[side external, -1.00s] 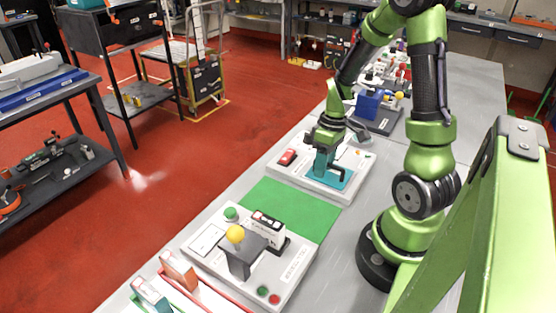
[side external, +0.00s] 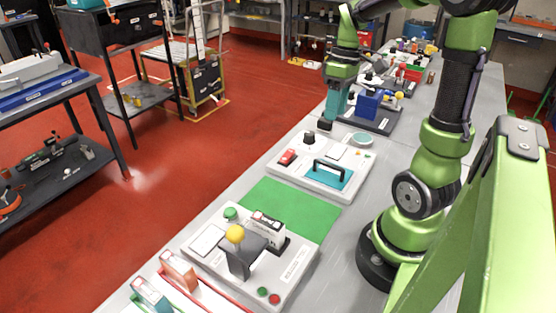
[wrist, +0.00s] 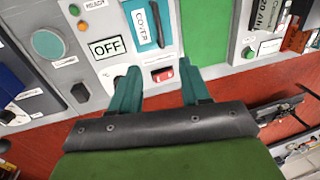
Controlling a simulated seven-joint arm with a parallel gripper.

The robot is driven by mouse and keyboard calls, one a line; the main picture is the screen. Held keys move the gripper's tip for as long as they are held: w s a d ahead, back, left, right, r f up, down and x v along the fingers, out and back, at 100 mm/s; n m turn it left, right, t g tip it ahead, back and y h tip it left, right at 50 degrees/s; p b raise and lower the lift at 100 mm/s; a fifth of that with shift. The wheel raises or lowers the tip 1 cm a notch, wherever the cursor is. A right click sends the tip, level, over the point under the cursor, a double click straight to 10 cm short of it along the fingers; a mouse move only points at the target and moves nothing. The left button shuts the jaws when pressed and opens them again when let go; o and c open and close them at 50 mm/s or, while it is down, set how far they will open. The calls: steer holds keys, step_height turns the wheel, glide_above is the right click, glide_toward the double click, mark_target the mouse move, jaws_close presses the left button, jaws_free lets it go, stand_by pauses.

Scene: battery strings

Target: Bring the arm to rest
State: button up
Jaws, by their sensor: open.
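My gripper (side external: 331,112) hangs in the air near the far end of the switch panel (side external: 273,166), beside the blue block fixture. Its teal fingers are apart and empty. They also show apart in the wrist view (wrist: 157,88), with the panel and an OFF label (wrist: 107,47) beyond them. On the panel, the teal cover plate with a black handle (side external: 331,172) lies flat, clear of my fingers. The same handle shows in the wrist view (wrist: 158,25).
A green mat (side external: 290,211) separates the switch panel from a nearer panel with a yellow knob (side external: 235,233). A blue block (side external: 368,104) stands on a dark base behind. Battery-like blocks (side external: 178,270) sit at the front. The red floor (side external: 190,150) is open on the left.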

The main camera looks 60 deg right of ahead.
steer(key=shift+d+r, duration=0.1)
steer(key=shift+r, duration=0.35)
steer(key=a+r+m+t, duration=0.2)
steer(key=a+t, duration=0.1)
steer(key=a, duration=0.7)
steer(key=a+r+m+t, duration=0.2)
steer(key=a+t, duration=0.2)
steer(key=a, duration=0.7)
steer(key=shift+s+r, duration=0.2)
steer(key=shift+s, duration=0.15)
